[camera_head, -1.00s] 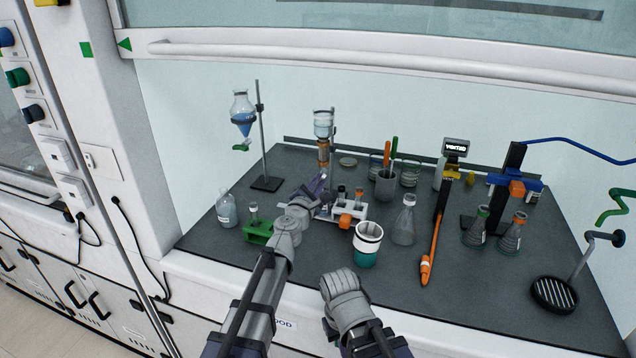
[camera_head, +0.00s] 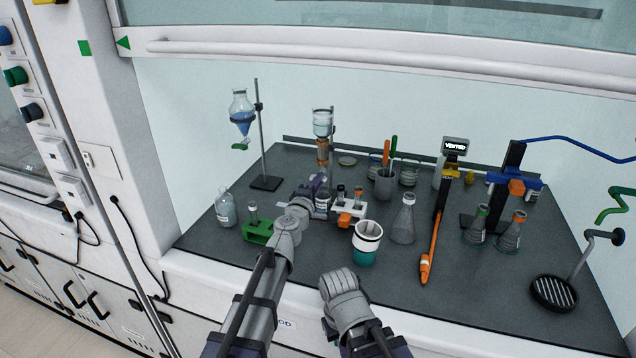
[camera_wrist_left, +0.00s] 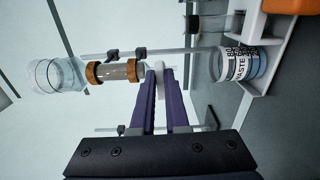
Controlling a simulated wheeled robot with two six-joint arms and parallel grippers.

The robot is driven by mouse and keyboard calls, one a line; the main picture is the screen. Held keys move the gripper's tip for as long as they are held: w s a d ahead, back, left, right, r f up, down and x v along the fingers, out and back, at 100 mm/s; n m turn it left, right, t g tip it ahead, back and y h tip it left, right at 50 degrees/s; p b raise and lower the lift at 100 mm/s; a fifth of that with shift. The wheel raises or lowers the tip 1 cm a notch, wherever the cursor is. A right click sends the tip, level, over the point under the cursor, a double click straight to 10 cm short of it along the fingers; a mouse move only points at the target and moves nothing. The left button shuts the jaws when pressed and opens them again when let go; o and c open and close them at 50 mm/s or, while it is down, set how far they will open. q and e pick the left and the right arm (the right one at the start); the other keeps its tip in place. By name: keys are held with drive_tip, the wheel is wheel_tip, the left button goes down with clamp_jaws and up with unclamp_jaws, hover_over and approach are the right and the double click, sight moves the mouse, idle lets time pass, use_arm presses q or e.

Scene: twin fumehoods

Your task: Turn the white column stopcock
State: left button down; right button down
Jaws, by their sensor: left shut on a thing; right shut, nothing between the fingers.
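The column (camera_head: 322,148) stands clamped at the back of the hood, with a glass bulb on top and an orange-ringed tan tube below. In the left wrist view the column (camera_wrist_left: 115,71) lies sideways. Its white stopcock (camera_wrist_left: 159,82) sits at the tube's outlet end, between the purple fingers of my left gripper (camera_wrist_left: 158,72). The fingers are shut on it. In the head view my left gripper (camera_head: 320,180) reaches the column's lower end, and the stopcock is hard to make out there. My right gripper (camera_head: 343,292) hangs low at the hood's front edge, empty, its fingertips mostly hidden.
A waste-labelled container (camera_wrist_left: 240,64) stands below the column outlet. A white rack (camera_head: 349,211) with small vials is just right of my left gripper. A green block (camera_head: 258,232), a teal-and-white cup (camera_head: 367,245) and a flask (camera_head: 404,222) stand nearby. A separating funnel (camera_head: 242,115) hangs at left.

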use_arm(q)
drive_tip(key=shift+m, duration=0.3)
idle(0.4)
drive_tip(key=c, duration=0.9)
unclamp_jaws()
drive_tip(key=shift+s, duration=0.15)
drive_tip(key=v, duration=0.7)
drive_tip(key=shift+s+a, duration=0.1)
drive_tip(key=shift+s, duration=0.15)
